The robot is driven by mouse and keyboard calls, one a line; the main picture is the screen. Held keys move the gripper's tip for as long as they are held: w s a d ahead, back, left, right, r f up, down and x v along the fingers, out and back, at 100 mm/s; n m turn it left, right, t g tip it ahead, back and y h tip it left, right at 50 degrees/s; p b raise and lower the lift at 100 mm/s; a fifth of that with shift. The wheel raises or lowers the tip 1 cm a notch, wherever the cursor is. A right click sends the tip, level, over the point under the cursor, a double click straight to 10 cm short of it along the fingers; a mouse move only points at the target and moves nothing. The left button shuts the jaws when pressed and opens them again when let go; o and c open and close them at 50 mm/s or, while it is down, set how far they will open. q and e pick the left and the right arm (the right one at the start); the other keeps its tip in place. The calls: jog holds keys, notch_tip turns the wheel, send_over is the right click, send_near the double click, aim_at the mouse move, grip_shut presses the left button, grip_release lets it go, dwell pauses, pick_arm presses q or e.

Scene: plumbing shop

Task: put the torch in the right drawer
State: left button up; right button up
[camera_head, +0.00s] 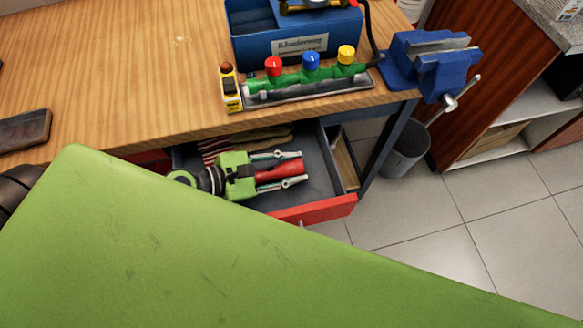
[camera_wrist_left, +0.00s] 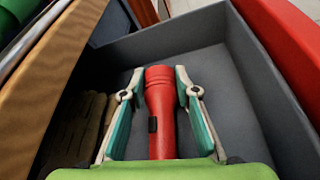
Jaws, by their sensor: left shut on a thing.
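The red torch (camera_wrist_left: 161,112) lies between the fingers of my left gripper (camera_wrist_left: 160,90), which is shut on it. In the head view the left gripper (camera_head: 292,168) and the torch (camera_head: 278,172) are over the open right drawer (camera_head: 315,207), within its walls as seen from above. The drawer has a grey inside and a red front; its grey wall also shows in the left wrist view (camera_wrist_left: 255,85). I cannot tell whether the torch touches the drawer floor. My right gripper is not in view.
Gloves (camera_wrist_left: 80,130) lie in the drawer's left part. On the wooden workbench (camera_head: 120,70) stand a blue toolbox (camera_head: 295,45), a green valve manifold (camera_head: 310,78), a yellow device (camera_head: 231,90) and a blue vise (camera_head: 430,65). A bin (camera_head: 405,150) stands on the floor.

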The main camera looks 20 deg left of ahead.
pick_arm(q)
jog(key=shift+f, duration=0.3)
jog(key=shift+f, duration=0.15)
jog(key=o, duration=1.2)
jog(key=shift+o, duration=0.2)
jog(key=shift+a, duration=0.1)
jog(key=v, duration=1.2)
